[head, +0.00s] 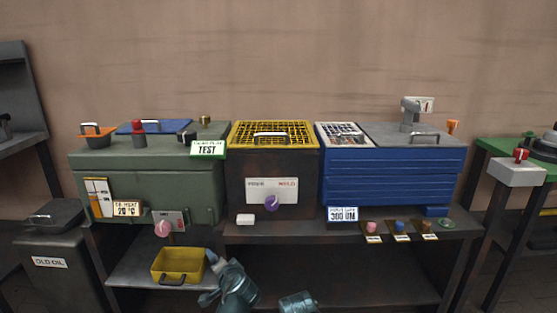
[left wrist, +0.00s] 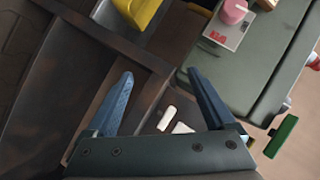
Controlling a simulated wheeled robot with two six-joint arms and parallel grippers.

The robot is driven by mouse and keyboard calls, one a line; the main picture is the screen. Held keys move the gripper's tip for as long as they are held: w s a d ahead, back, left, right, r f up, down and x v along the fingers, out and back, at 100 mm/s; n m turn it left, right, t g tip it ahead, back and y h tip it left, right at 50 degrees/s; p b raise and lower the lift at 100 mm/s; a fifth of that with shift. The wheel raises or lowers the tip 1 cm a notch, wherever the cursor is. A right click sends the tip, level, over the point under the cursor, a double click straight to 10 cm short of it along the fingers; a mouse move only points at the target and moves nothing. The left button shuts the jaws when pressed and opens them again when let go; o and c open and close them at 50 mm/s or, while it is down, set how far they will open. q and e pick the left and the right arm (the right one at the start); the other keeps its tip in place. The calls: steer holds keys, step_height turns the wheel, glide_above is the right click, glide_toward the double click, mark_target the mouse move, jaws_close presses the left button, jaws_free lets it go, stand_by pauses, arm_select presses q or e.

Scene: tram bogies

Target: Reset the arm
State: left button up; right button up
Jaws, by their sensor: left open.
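My left gripper (head: 211,278) is low in the head view, in front of the bench's lower shelf and just right of a yellow bin (head: 178,265). In the left wrist view, the left gripper (left wrist: 164,97) shows two blue fingers spread wide apart, with nothing held between them. The yellow bin is partly visible at the top of that view (left wrist: 138,10). Another teal part of my own body shows at the bottom edge of the head view. No right gripper fingers can be seen.
A dark bench holds a green tank (head: 150,190), a yellow-grated box (head: 271,185) and a blue cabinet (head: 392,178). A pink knob (head: 163,229) sits above the bin. A white block (head: 245,219) lies on the bench's front ledge. An old oil bin (head: 50,262) stands left.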

arm_select(q)
steer(key=s+a+f+n+g+h, duration=0.1)
steer(key=s+f+n+g+h, duration=0.4)
steer(key=s+f+g, duration=0.6)
steer(key=s+d+f+m, duration=0.2)
steer(key=s+d, duration=1)
steer(key=d, duration=0.1)
step_height(320, 180, up, 38)
steer(key=p, duration=3.7)
steer(key=shift+f+g+p, duration=0.2)
steer(key=shift+g+p, duration=0.15)
steer(key=shift+g, duration=0.05)
